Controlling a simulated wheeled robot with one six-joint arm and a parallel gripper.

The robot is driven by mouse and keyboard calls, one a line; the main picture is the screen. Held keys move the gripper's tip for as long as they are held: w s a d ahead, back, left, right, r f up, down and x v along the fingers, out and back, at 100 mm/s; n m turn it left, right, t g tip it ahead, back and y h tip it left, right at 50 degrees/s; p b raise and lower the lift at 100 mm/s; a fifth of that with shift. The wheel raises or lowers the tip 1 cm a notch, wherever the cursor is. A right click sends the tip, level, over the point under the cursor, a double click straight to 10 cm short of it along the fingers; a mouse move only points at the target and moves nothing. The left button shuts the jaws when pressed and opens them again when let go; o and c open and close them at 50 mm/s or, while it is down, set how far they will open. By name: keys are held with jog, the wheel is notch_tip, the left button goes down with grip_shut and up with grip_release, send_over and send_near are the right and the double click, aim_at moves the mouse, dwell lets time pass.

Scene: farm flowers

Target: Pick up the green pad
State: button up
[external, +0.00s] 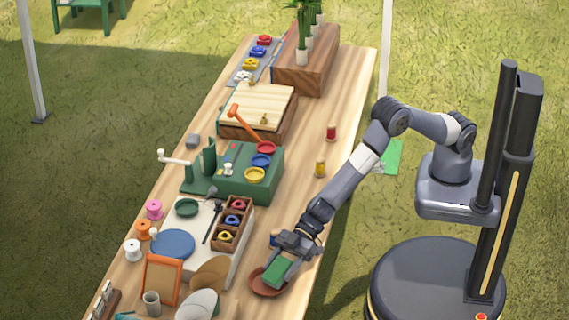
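The green pad (279,270) is a small green block at the near right edge of the long wooden table. It lies over a round terracotta dish (257,287), whose rim shows around it. My gripper (287,254) reaches down from the upper right, with its fingers at the pad's upper end. The fingers are small and partly hidden, so I cannot tell whether they grip the pad or only surround it. I also cannot tell whether the pad rests on the dish or is just above it.
A blue item (274,240) is partly hidden beside my gripper. A compartment box (233,219), a green stand (232,172) and colored spools fill the table to the left. Red (331,132) and yellow (320,169) spools stand along the right edge, with bare wood around them.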

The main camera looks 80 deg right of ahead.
jog(key=c, duration=0.6)
jog(key=shift+r, duration=0.1)
jog(key=shift+c, duration=0.2)
